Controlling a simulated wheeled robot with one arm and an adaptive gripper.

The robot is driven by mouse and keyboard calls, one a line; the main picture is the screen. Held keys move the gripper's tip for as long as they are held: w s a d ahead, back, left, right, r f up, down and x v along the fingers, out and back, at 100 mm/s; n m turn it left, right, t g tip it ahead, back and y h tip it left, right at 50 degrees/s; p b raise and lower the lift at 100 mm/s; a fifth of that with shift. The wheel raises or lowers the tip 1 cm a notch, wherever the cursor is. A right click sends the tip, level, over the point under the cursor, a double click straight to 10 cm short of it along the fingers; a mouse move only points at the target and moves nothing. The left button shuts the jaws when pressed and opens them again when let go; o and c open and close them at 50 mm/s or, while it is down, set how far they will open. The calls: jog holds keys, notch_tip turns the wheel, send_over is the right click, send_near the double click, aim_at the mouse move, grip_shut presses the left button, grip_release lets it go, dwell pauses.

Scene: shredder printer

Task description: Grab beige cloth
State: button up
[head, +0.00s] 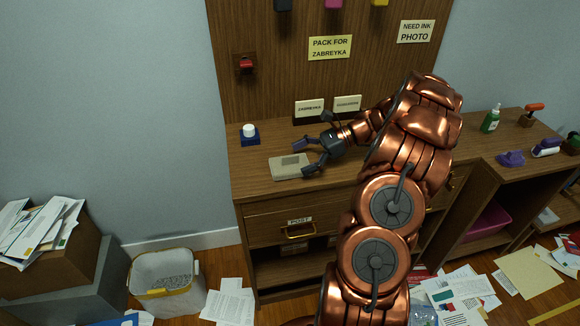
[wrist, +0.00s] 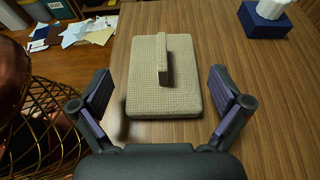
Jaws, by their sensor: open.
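The beige cloth (head: 290,167) lies flat on the wooden desk top, near its front left edge. In the wrist view the beige cloth (wrist: 150,90) is a thick, woven, rounded rectangle with a raised upright ridge on top. My gripper (head: 304,157) is open at the cloth's right side in the head view. In the wrist view my gripper (wrist: 166,92) has its two purple-padded fingers apart, one to each side of the cloth's near part.
A blue box with a white top (head: 249,134) stands behind the cloth on the desk. A green bottle (head: 491,118) is at the right. Papers (head: 232,301) and a bin (head: 168,283) are on the floor.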

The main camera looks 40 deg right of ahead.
aim_at(282, 165)
jog(key=shift+x, duration=2.8)
jog(key=shift+w, duration=0.1)
jog(key=c, duration=0.9)
jog(key=shift+r, duration=0.15)
